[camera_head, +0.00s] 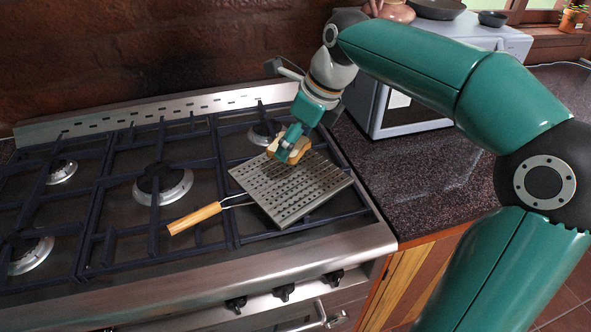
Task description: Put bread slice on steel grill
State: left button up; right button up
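The steel grill (300,197), a perforated square plate with a wooden handle (194,218), lies on the right part of the stove. My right gripper (290,146) comes in from the right and is shut on the bread slice (299,153). The bread slice is at the far edge of the grill plate, partly hidden by the gripper fingers. I cannot tell whether the bread touches the plate or is just above it. My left gripper is not in view.
The stove has dark grates (110,200) with several burners and a raised steel back panel (170,112). A white microwave (415,112) stands on the dark counter (405,175) to the right, under my arm. The counter's front part is clear.

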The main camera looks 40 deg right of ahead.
aim_at(290, 174)
jog(key=shift+f+b, duration=0.55)
jog(key=shift+f, duration=2.75)
jog(key=shift+f, duration=0.1)
jog(key=o, duration=0.7)
jog(key=shift+o, duration=0.2)
jog(key=shift+s, duration=0.1)
jog(key=p+v, duration=0.2)
jog(key=v, duration=0.9)
jog(key=shift+s+d+r, duration=0.1)
jog(key=shift+s+r, duration=0.15)
jog(key=shift+r, duration=0.35)
